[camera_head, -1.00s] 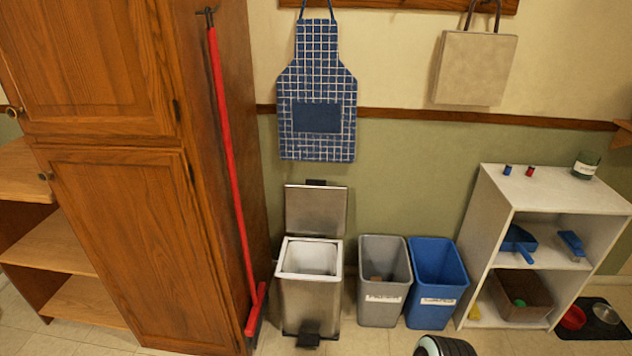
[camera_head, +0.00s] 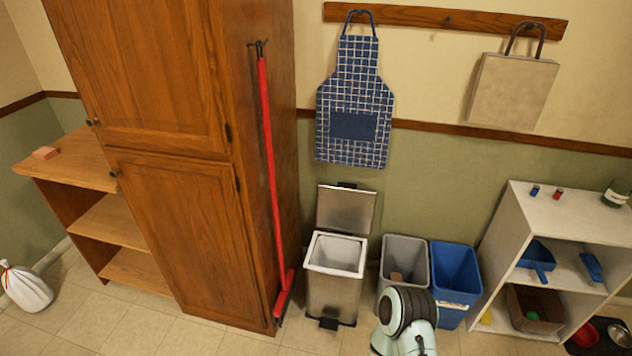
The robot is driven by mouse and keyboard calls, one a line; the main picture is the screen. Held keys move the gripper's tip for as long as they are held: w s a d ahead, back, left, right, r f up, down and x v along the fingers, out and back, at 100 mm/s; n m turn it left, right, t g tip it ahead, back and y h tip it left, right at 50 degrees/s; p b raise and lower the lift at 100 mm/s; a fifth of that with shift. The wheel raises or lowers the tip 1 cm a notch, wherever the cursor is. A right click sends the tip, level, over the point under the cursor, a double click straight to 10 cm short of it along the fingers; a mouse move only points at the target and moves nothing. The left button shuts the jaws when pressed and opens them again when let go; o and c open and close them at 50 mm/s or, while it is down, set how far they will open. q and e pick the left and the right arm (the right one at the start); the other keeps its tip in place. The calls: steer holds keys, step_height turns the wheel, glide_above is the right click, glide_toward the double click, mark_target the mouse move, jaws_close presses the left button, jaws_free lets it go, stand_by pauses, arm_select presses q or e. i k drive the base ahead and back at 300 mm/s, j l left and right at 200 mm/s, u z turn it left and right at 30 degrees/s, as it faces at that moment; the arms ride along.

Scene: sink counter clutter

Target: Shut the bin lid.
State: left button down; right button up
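The steel pedal bin (camera_head: 332,287) stands on the floor against the wall, just right of the tall wooden cabinet. Its lid (camera_head: 346,210) is open and stands upright at the back, near the wall. The white inner bucket (camera_head: 337,253) shows and looks empty. A black pedal (camera_head: 328,323) is at the bin's front foot. Part of my own arm shows at the lower middle, right of the bin and apart from it. Neither gripper shows in this view.
A grey bin (camera_head: 400,262) and a blue bin (camera_head: 453,284) stand right of the steel bin. A red broom (camera_head: 270,180) hangs on the cabinet (camera_head: 190,230) close to its left. A white shelf (camera_head: 520,225) is further right. The floor in front is open.

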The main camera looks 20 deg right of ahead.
mark_target(345, 207)
steer(key=l+u, duration=1)
steer(key=l, duration=0.45)
steer(key=k+l+u, duration=0.15)
steer(key=l, duration=0.4)
steer(key=i+l, duration=0.05)
